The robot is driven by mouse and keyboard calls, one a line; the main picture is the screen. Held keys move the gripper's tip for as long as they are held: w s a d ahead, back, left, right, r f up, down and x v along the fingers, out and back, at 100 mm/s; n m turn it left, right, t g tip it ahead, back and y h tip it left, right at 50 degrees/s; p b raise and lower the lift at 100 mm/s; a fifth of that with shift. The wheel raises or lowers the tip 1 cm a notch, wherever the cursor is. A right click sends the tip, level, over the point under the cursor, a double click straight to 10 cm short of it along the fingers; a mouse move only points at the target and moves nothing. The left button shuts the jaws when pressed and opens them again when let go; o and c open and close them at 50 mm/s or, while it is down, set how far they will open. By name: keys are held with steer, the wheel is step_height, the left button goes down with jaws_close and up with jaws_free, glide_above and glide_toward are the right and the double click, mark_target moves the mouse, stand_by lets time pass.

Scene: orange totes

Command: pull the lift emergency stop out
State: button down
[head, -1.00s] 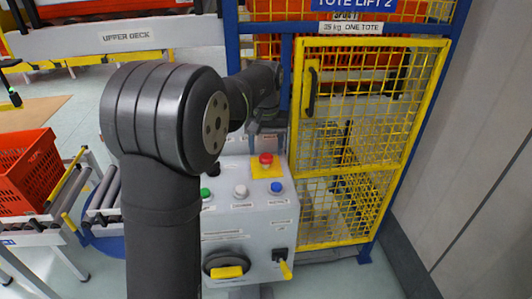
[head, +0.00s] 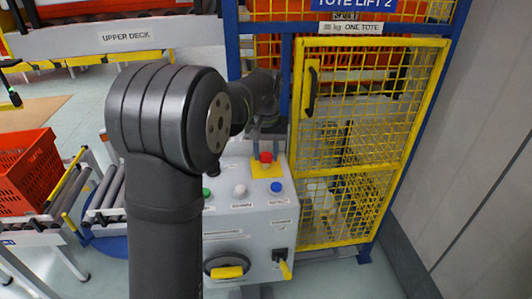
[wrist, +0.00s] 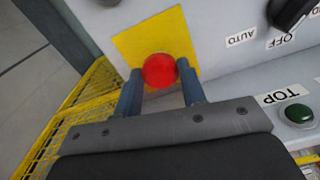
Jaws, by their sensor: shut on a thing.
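The emergency stop is a red mushroom button (head: 266,157) on a yellow plate (head: 276,171), on the grey control box (head: 250,215) in front of the lift. In the wrist view the red button (wrist: 159,70) shows from above in front of its yellow plate (wrist: 178,32). My gripper (wrist: 158,77) has its two blue-grey fingers on either side of the button and is shut on it. In the head view my gripper (head: 263,145) is at the button, partly hidden by my arm. How far the button stands out cannot be told.
A green button (head: 206,192), a white button (head: 240,190) and a blue button (head: 276,187) sit close by. A yellow-handled switch (head: 227,271) and a yellow lever (head: 285,268) are lower down. The yellow mesh gate (head: 372,140) stands right of the box.

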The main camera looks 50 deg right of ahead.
mark_target(266, 155)
steer(key=shift+r, duration=0.55)
steer(key=c, duration=0.9)
jaws_free()
step_height(266, 155, up, 17)
steer(key=shift+r, duration=0.2)
steer(key=shift+f, duration=0.1)
step_height(266, 155, down, 18)
steer(key=shift+f, duration=0.15)
